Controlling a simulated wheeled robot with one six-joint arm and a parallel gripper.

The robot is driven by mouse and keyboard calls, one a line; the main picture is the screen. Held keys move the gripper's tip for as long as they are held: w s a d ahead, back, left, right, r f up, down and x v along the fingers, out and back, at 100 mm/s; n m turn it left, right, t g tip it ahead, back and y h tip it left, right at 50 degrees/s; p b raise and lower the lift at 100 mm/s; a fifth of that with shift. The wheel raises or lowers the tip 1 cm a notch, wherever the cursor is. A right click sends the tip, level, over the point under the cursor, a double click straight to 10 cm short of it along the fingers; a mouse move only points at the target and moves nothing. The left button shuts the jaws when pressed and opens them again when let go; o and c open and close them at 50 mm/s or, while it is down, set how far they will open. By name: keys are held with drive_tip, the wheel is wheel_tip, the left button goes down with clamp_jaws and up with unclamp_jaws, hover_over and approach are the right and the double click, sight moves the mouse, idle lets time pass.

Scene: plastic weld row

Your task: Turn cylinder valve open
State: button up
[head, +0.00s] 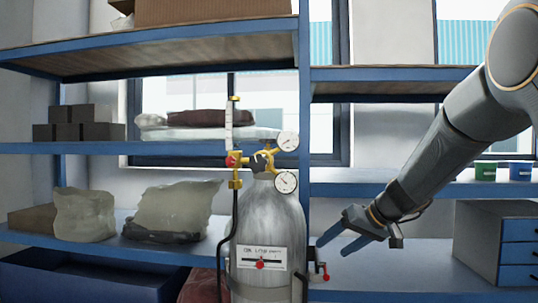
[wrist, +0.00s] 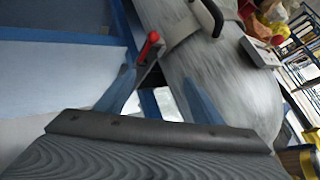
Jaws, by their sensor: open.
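A grey gas cylinder (head: 268,225) stands upright in the middle of the head view, with a white label on its front. On its top sit a brass valve and regulator (head: 262,160) with two round gauges (head: 286,182), a dark knob and a red knob (head: 231,161). My gripper (head: 330,248) is open and empty, right of the cylinder and well below the valve, pointing down-left. In the wrist view, the gripper (wrist: 158,78) has its blue fingers spread before the cylinder's side (wrist: 220,75). The valve top cannot be made out there.
A small clamp with a red handle (head: 326,277) is just below my fingertips; the red handle also shows near the left finger in the wrist view (wrist: 150,42). Blue shelves (head: 170,148) with wrapped bags and a post stand behind the cylinder. A drawer unit (head: 500,245) stands right.

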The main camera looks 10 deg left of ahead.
drive_tip(key=w+a+r+n+t+y, duration=0.2)
drive_tip(key=w+a+r+y, duration=0.1)
drive_tip(key=w+r, duration=0.55)
drive_tip(key=n+g+y+p, duration=0.3)
drive_tip(key=n+g+y, duration=0.35)
drive_tip(key=n, duration=0.45)
approach(268, 142)
drive_tip(key=w+a, duration=0.3)
drive_tip(key=shift+t+y, duration=0.35)
drive_tip(key=shift+y, duration=0.1)
drive_tip(key=a+p, duration=0.1)
drive_tip(key=a, duration=0.1)
drive_tip(key=a+p, duration=0.1)
drive_tip(key=a, duration=0.2)
drive_tip(key=a+f+p, duration=0.1)
drive_tip(key=a, duration=0.1)
drive_tip(key=shift+w+a, duration=0.2)
drive_tip(key=shift+a, duration=0.05)
drive_tip(key=c, duration=1)
